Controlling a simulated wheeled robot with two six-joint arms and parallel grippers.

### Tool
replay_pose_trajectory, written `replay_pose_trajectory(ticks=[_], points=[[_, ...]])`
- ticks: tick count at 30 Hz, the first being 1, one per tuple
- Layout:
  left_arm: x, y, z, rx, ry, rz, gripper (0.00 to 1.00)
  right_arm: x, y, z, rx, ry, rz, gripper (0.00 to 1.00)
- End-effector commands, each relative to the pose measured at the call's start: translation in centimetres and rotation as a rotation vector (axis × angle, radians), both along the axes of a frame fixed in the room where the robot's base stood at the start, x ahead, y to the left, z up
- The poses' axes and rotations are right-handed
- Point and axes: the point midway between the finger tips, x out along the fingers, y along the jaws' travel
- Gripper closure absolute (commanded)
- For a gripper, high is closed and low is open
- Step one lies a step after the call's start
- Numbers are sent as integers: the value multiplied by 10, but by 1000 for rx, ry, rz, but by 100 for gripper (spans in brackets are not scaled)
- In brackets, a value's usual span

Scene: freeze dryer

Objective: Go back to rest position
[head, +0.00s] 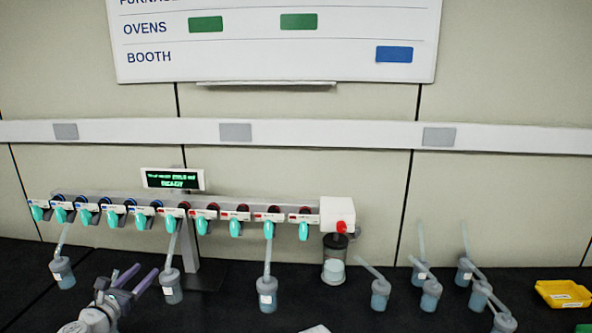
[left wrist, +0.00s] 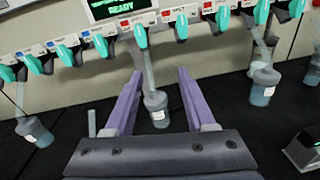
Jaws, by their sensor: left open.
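My left gripper (head: 143,272) is low at the left in the head view, its purple fingers spread and empty. In the left wrist view the open fingers (left wrist: 159,73) point toward the freeze dryer manifold (head: 120,200). A flask with pale blue content (head: 172,288) hangs from the manifold just right of the fingers in the head view. In the left wrist view this flask (left wrist: 156,108) shows between the fingers, apparently beyond them and untouched. Other flasks hang at the left (head: 62,272) and right (head: 267,293). My right gripper is not in view.
Several loose flasks (head: 430,293) with slanted tubes stand on the black table at the right. A yellow tray (head: 563,300) is at the far right. A clear vessel (head: 334,268) sits below the manifold's white end box. A green-lettered display (head: 172,179) stands above the manifold.

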Motion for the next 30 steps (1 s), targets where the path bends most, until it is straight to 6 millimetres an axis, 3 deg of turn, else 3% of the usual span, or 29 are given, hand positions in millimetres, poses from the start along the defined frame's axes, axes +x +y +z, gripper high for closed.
replay_pose_trajectory(ticks=[8, 14, 17, 20, 21, 24, 27, 30], points=[[7, -57, -20, 198, 47, -145, 45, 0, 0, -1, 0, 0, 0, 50], [7, -124, -48, 451, 88, -340, 45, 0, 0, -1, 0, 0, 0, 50], [-1, -172, -70, 639, 104, -497, 45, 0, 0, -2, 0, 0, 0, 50], [-20, -231, -102, 896, 105, -727, 45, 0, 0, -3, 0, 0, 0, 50], [-32, -254, -117, 1013, 96, -838, 45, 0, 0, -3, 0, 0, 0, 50], [-67, -302, -151, 1300, 57, -1128, 45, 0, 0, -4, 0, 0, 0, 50], [-106, -332, -180, 1564, -6, -1424, 45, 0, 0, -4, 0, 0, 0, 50], [-142, -347, -201, 1790, -88, -1715, 45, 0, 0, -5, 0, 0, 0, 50]])
